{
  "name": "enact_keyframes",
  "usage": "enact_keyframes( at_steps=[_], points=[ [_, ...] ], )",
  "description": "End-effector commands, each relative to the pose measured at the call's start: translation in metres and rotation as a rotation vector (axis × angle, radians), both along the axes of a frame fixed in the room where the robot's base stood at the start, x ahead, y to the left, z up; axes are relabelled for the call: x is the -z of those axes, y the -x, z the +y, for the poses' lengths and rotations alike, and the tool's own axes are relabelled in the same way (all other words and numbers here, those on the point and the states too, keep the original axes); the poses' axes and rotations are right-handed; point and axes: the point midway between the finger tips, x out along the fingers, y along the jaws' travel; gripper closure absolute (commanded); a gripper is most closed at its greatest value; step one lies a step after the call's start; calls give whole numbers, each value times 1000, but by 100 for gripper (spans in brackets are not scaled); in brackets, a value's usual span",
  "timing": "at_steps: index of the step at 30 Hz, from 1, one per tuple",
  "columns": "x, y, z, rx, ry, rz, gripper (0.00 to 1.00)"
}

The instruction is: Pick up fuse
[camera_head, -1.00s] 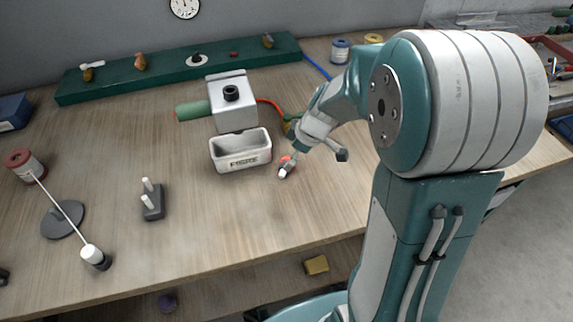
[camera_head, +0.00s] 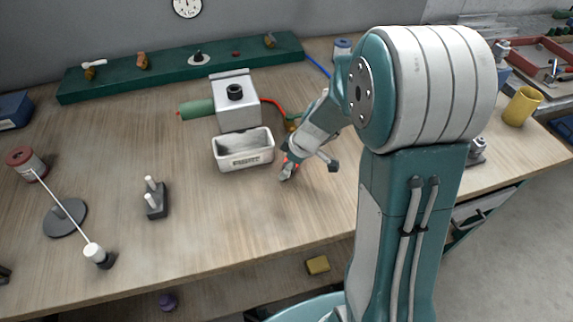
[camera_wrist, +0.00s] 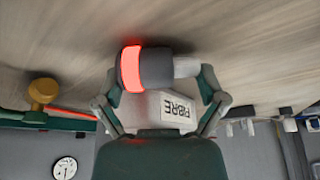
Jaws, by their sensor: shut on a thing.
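The fuse (camera_wrist: 155,68) is a short dark grey cylinder with a glowing red band at one end and a lighter grey cap at the other. In the wrist view it lies across my gripper (camera_wrist: 159,85), whose two fingers are closed against its two sides. In the head view my gripper (camera_head: 288,171) is low over the table, just right of the white FIBRE box. Only a little red of the fuse shows there; the rest is hidden by the fingers. I cannot tell whether the fuse still touches the table.
The open white FIBRE box (camera_head: 244,160) stands close left of my gripper, with a grey machine (camera_head: 236,117) behind it. A two-pin grey block (camera_head: 156,209) and a rod on a round base (camera_head: 66,217) stand further left. The table front is clear.

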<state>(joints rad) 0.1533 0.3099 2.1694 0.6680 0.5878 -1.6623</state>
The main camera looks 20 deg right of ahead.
Motion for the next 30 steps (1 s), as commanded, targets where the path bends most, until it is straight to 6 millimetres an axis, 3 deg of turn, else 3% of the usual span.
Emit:
enact_keyframes(
  at_steps=[5, 11, 21, 30],
  points=[
    [-6, 0, -1, 0, 0, -3, 65],
    [-31, -1, 0, -1, 1, -6, 65],
    [-95, 46, -24, 4, 2, -7, 65],
    [-121, 105, -52, 5, 1, -3, 65]
  ],
)
